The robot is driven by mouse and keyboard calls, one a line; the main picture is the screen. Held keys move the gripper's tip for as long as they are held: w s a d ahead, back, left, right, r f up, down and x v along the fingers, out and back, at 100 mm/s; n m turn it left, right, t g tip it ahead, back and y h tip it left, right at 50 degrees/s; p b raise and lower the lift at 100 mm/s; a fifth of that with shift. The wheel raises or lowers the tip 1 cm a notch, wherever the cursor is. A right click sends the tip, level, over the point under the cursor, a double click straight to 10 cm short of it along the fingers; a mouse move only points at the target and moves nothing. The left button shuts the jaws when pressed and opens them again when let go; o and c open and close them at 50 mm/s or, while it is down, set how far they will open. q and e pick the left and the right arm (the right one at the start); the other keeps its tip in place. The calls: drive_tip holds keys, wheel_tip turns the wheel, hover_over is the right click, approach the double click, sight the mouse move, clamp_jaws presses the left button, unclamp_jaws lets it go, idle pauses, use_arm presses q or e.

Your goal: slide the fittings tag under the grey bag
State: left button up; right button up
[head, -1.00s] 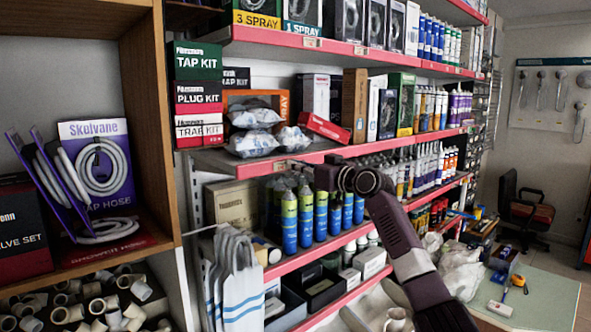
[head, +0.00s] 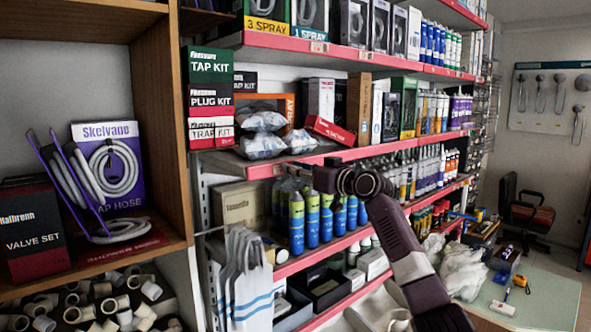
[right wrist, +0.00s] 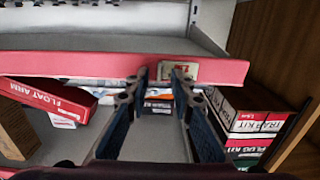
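A small pale tag (right wrist: 178,71) with coloured print sits on the red shelf edge, by my right gripper's fingertips in the right wrist view; I cannot read whether it is the fittings tag. Several grey-white plastic bags (head: 262,145) lie on the shelf just behind that edge, one stacked on top. I cannot tell which is the grey bag. My left gripper is not in view.
A red box (head: 330,130) lies tilted right of the bags; stacked kit boxes (head: 210,98) stand to the left. Blue-green bottles (head: 312,222) stand on the shelf below. Striped carrier bags (head: 245,285) hang at the lower left. The wooden cabinet (head: 160,110) bounds the left.

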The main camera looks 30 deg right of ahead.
drive_tip(key=s+d, duration=0.1)
drive_tip(key=s, duration=1.1)
drive_tip(key=shift+d, duration=0.35)
drive_tip(key=shift+f, duration=0.1)
